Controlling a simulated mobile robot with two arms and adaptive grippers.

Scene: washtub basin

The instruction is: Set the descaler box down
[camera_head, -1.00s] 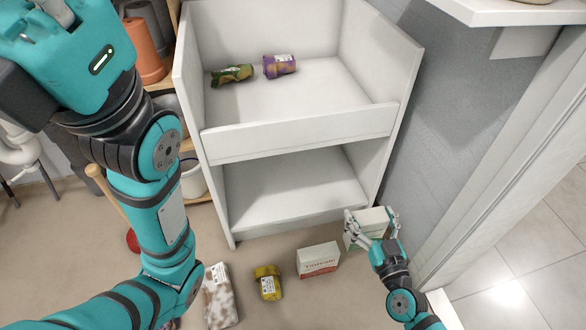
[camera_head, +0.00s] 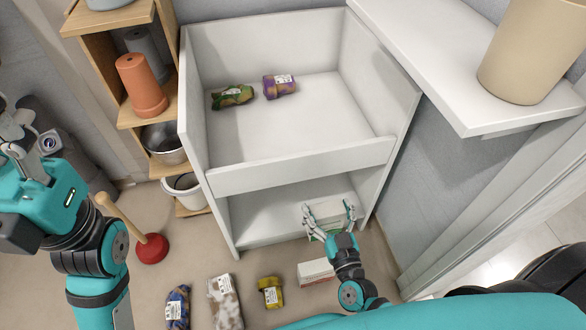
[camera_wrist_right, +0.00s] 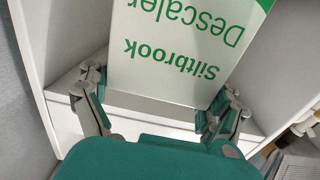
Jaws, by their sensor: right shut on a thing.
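The descaler box (camera_head: 329,209) is white with green lettering, and its printed face fills the top of the right wrist view (camera_wrist_right: 180,50). My right gripper (camera_head: 328,214) is shut on it, one finger at each side. The box is at the right part of the lower compartment of the white shelf unit (camera_head: 290,166). I cannot tell whether it touches the shelf floor (camera_head: 262,222). My left gripper (camera_head: 18,145) is at the far left edge, away from the unit; its finger opening is unclear.
A green packet (camera_head: 232,96) and a purple packet (camera_head: 280,86) lie in the upper compartment. On the floor in front are a white box (camera_head: 315,271), a yellow packet (camera_head: 271,292) and other bags. A red plunger (camera_head: 151,249) stands left. The lower compartment's left part is clear.

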